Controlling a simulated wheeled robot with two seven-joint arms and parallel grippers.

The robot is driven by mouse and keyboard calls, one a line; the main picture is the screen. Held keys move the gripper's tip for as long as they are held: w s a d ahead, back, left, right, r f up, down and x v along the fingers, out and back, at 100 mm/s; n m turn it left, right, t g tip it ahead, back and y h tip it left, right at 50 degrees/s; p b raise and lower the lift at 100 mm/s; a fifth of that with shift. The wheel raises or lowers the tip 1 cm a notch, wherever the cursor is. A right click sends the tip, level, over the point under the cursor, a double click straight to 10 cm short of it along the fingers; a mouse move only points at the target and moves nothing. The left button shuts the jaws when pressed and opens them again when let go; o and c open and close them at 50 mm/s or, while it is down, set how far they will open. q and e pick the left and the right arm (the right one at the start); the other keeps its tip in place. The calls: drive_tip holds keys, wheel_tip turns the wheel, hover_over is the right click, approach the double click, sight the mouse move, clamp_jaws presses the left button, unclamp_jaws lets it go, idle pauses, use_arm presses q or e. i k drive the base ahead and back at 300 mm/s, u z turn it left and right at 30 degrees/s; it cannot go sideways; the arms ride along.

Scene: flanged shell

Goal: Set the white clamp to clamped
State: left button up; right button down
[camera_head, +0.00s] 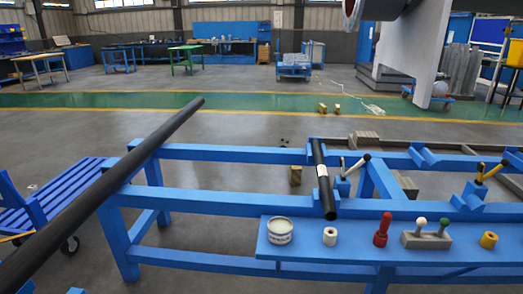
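The white clamp (343,171) is mounted on the blue frame, right of a short black pipe (318,160) with a white band. A lever with a black grip (359,165) slants up and to the right from the clamp. The clamp is small in this view, and I cannot tell whether it presses on the pipe. A similar yellow clamp (480,172) with a black-gripped lever stands farther right on the frame. Neither of my grippers shows in this view.
A blue shelf (350,258) in front holds a can (280,231), a white roll (330,236), a red tool (382,232), a grey block with two knobs (426,240) and a yellow roll (488,240). A long black pipe (105,187) crosses the left side.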

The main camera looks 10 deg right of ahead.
sight(367, 158)
drive_tip(key=z, duration=2.5)
drive_tip(key=i, duration=1.7)
drive_tip(key=u, duration=3.05)
drive_tip(key=i, duration=0.4)
drive_tip(key=z, duration=0.05)
